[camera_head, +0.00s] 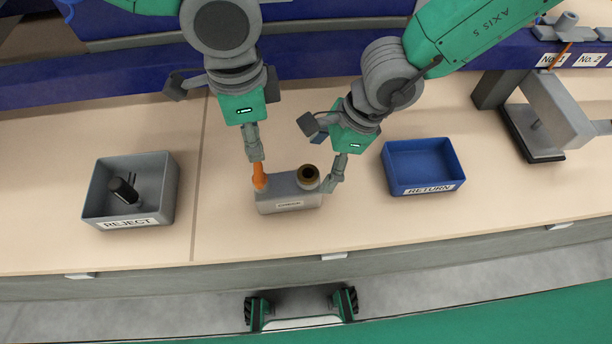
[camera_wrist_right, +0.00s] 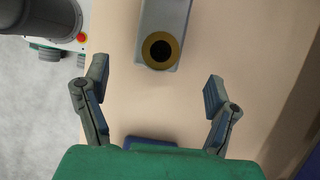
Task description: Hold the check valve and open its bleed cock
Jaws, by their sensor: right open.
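The check valve is a grey block (camera_head: 290,203) with a label on its front, standing on the bench between my grippers. A dark-bored brass port (camera_head: 308,175) is at its right end, and it also shows in the right wrist view (camera_wrist_right: 161,49). An orange lever (camera_head: 260,178), seemingly the bleed cock, stands at its left end. My left gripper (camera_head: 255,157) points down at the lever's top; its jaws are seen edge-on, so its grip is unclear. My right gripper (camera_head: 334,182) is open beside the valve's right end. In the right wrist view its empty fingers (camera_wrist_right: 157,82) face the port end.
A grey REJECT bin (camera_head: 165,190) holding a dark part (camera_head: 124,190) is at left. A blue RETURN bin (camera_head: 425,188) stands close right of my right gripper. A grey fixture (camera_head: 555,110) is at far right. Bench is clear in front of the valve.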

